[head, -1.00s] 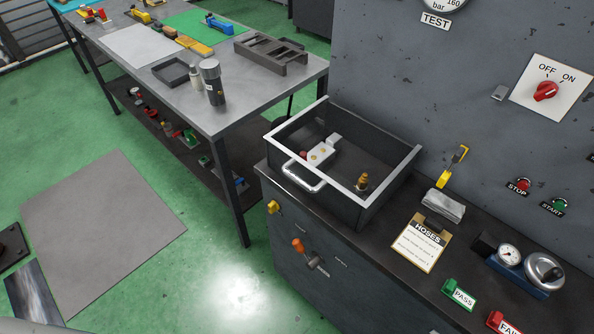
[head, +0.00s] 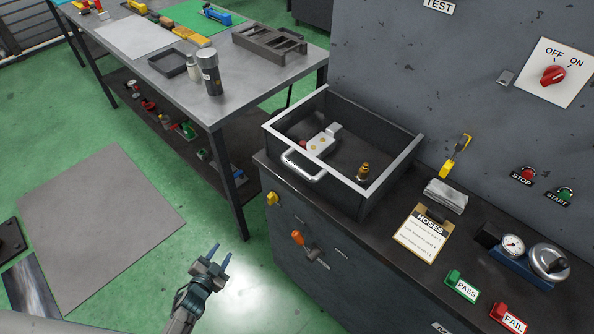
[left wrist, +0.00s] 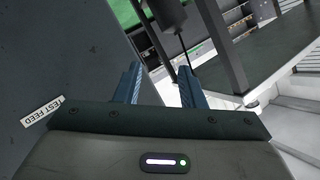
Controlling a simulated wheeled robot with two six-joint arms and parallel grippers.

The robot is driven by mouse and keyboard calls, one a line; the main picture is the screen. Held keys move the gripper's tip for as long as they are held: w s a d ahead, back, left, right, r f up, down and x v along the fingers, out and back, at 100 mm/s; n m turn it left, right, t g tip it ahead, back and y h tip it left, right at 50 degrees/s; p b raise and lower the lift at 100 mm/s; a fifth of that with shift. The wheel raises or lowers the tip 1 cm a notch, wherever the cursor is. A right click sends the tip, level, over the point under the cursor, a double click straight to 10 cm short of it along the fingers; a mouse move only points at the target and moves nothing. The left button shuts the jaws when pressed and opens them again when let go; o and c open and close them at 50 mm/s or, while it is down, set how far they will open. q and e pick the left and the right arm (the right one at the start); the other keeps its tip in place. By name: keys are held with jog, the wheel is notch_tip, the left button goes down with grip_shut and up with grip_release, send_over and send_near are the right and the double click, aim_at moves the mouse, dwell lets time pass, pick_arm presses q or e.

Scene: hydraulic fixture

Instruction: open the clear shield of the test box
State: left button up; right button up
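The test box (head: 333,190) is a dark open-looking box on the bench, with a light metal frame around its top. The clear shield itself is hard to see; its light frame (head: 392,173) appears to lie flat over the box, so it looks closed. A pale bar handle (head: 304,166) is on the near left side. Inside are a white block (head: 320,142) with brass ports and a brass fitting (head: 364,172). My left gripper (head: 221,254) is open and empty, below and left of the handle, clear of the bench. Its blue fingers (left wrist: 160,72) stand apart in the left wrist view. My right gripper is not seen.
An orange-tipped lever (head: 298,238) and a yellow knob (head: 272,198) stick out from the bench front. A HOSES clipboard (head: 423,233), a gauge unit (head: 525,255) and a grey cloth (head: 446,196) lie right of the box. A worktable (head: 240,110) stands behind left.

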pick_arm(q)
jog(key=w+d+r+m+t+h+b, duration=0.1)
jog(key=w+d+r+m+h, duration=0.25)
jog(key=r, duration=0.55)
jog(key=w+d+r+m+t+h, duration=0.2)
jog(key=w+d+r+m+h, duration=0.15)
jog(key=r, duration=0.55)
jog(key=m+g+h, duration=0.8)
jog(key=m, duration=0.7)
send_near(297, 167)
jog(key=p+x, duration=0.1)
jog(key=x, duration=0.4)
jog(key=p+x, duration=0.1)
jog(key=x, duration=0.2)
jog(key=shift+w+d+f+p, duration=0.15)
jog(key=shift+d+f+p, duration=0.1)
jog(key=shift+p, duration=0.05)
jog(key=shift+x, duration=0.75)
jog(key=shift+f, duration=0.1)
jog(key=shift+c, duration=0.5)
grip_shut()
